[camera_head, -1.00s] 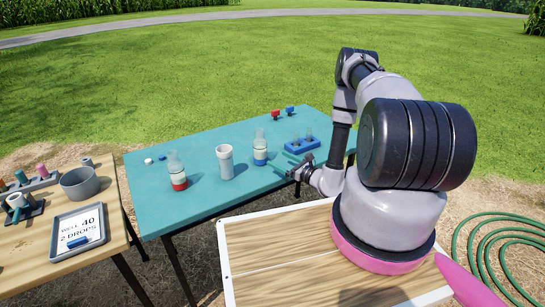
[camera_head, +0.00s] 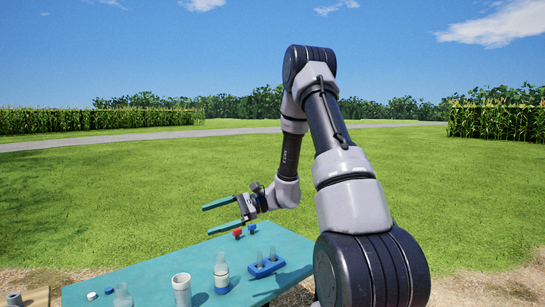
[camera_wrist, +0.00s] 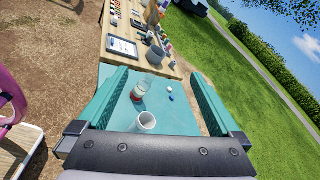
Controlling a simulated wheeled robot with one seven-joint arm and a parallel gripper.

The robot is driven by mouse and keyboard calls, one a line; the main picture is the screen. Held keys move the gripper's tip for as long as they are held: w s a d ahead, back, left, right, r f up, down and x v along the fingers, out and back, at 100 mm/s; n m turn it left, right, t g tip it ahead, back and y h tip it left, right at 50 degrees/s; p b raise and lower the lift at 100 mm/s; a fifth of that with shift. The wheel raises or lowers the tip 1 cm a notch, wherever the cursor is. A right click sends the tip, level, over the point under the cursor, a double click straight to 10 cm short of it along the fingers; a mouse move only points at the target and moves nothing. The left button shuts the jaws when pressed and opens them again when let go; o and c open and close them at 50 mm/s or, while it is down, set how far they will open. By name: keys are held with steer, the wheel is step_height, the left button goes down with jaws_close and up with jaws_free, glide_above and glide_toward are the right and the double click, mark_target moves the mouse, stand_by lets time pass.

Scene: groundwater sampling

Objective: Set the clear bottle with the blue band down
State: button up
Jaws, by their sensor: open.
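The clear bottle with the blue band (camera_head: 222,265) stands upright on the teal table (camera_head: 150,281), between a white cup and a blue rack. My gripper (camera_head: 206,219) is open and empty in the air above the table, higher than the bottle and apart from it. In the wrist view the open fingers (camera_wrist: 160,76) frame the table with nothing between them. The blue-banded bottle does not show in the wrist view.
Small red (camera_head: 237,233) and blue (camera_head: 251,228) items sit at the far edge. A wooden table (camera_wrist: 125,30) holds other gear.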

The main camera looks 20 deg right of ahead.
steer(key=s+d+r+n+t+h, duration=0.2)
steer(key=s+d+r+n+h, duration=0.1)
steer(key=s+r, duration=0.4)
steer(key=s+d+r+n+t+h, duration=0.2)
steer(key=s+d+r+n+h, duration=0.1)
steer(key=s+r+h, duration=0.3)
steer(key=s+d+r+n+t+h, duration=0.1)
steer(key=s+d+r+n+h, duration=0.2)
steer(key=s+r, duration=0.5)
steer(key=shift+s+d+t+h, duration=0.15)
steer(key=shift+s+t+h, duration=0.25)
steer(key=shift+h, duration=0.3)
